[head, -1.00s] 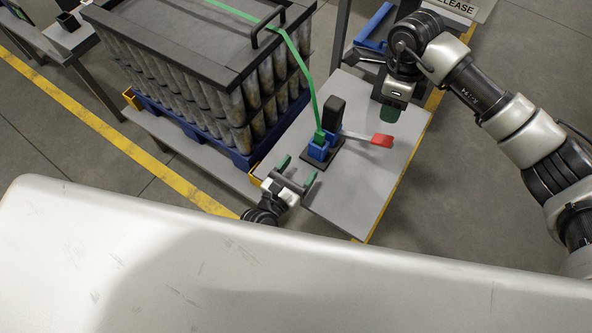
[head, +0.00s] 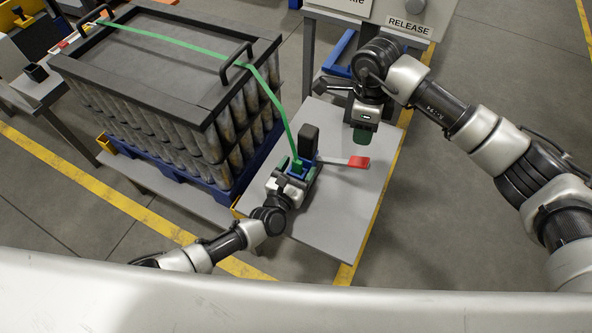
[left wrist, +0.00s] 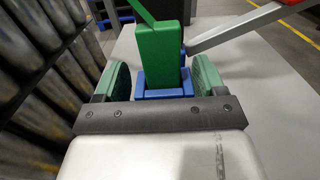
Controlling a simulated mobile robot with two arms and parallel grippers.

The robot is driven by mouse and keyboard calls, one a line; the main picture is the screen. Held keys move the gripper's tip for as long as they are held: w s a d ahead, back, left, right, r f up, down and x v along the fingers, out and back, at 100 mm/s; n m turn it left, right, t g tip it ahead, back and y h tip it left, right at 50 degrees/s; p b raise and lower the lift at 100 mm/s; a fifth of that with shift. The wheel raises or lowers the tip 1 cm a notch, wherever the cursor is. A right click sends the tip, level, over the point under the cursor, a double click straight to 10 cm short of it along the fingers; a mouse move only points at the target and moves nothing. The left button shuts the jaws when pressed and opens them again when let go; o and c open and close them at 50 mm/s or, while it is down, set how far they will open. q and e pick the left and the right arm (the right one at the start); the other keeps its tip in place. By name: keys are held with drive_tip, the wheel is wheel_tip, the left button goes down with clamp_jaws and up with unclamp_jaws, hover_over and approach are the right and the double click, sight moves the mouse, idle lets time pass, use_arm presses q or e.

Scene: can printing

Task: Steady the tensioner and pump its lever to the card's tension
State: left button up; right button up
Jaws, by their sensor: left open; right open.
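The tensioner (head: 298,166) is a blue body with a black upright block, standing on a grey table. A green strap (head: 278,105) runs into it, and its pale lever with a red end (head: 358,162) sticks out to the right. My left gripper (head: 294,174) is at the tensioner. In the left wrist view, its green-padded fingers (left wrist: 160,82) stand either side of the blue body (left wrist: 165,84) and green strap end (left wrist: 158,55), apparently with gaps. My right gripper (head: 362,136) is open and empty, above the table beyond the red lever end. I cannot make out a card.
A pallet stack of cans (head: 190,130) under a dark top frame (head: 165,60) with handles stands left of the table. A panel marked RELEASE (head: 408,27) is behind my right gripper. The table's front right part (head: 335,215) is clear.

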use_arm(q)
clamp_jaws()
drive_tip(key=shift+w+a, duration=0.1)
drive_tip(key=shift+a, duration=0.05)
idle(1.3)
